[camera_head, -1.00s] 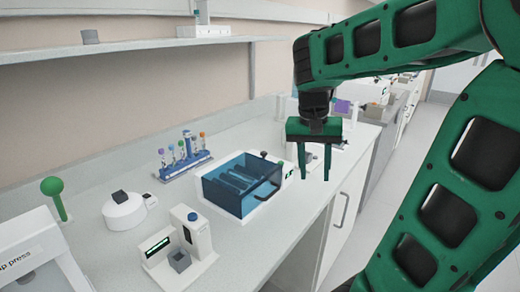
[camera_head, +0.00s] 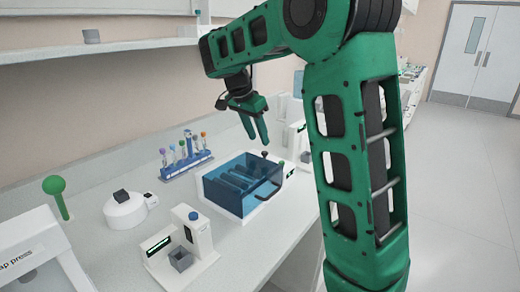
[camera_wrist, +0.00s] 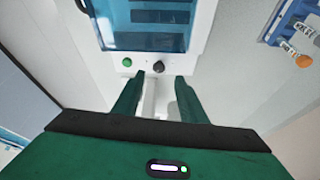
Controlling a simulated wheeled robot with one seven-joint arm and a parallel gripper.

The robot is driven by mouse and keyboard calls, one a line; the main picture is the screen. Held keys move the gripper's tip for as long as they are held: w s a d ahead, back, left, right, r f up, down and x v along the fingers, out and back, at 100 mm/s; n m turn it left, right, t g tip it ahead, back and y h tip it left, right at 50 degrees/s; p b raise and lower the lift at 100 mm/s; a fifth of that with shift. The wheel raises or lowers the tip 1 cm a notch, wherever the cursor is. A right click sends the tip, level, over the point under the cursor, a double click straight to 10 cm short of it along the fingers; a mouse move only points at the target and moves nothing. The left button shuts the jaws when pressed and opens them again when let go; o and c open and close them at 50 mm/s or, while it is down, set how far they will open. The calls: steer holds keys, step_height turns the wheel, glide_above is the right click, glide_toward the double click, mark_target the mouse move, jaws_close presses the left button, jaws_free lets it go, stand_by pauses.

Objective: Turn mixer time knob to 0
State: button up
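The mixer is a white-based box with a clear blue cover (camera_head: 222,192), standing on the bench; it also shows at the top of the wrist view (camera_wrist: 150,42). A dark round knob (camera_wrist: 158,66) sits on its end panel beside a small green button (camera_wrist: 127,62). I cannot read the knob's setting or any label. My gripper (camera_head: 259,141) hangs tilted above the mixer's far right end. In the wrist view my gripper (camera_wrist: 161,77) is open, with its empty fingertips on either side of and just short of the knob. Contact is not visible.
A blue rack (camera_head: 172,169) of capped tubes stands at the back left of the mixer. A white device with a blue button (camera_head: 193,216) and a round white device (camera_head: 124,211) stand to the left. A shelf (camera_head: 60,57) runs along the wall above.

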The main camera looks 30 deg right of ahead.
mark_target(265, 155)
steer(key=x, duration=0.6)
jaws_close()
